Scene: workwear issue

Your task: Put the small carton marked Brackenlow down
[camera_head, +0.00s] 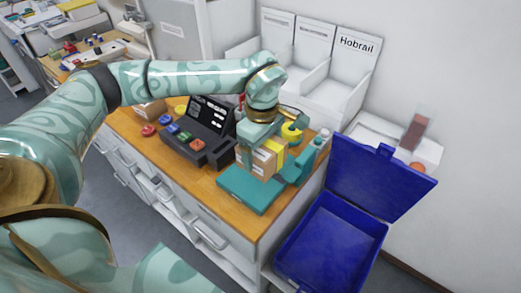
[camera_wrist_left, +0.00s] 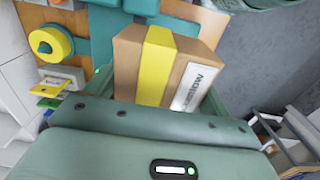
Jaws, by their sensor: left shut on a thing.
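The small carton (camera_head: 258,163) is brown with a yellow band and a white label; it also shows in the left wrist view (camera_wrist_left: 128,66). The label's print there is turned and only partly readable. My left gripper (camera_head: 262,147) is shut on the carton from above. It holds the carton over the teal flat platform (camera_head: 245,193) at the right end of the wooden counter. I cannot tell whether the carton's underside touches the platform. My right gripper is not in view.
A dark terminal (camera_head: 207,118) stands left of the platform, with several small coloured items beside it. An open blue crate (camera_head: 335,235) is at the right. White bins, one marked Hobrail (camera_head: 352,55), stand behind. A yellow round thing (camera_wrist_left: 48,44) is close by.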

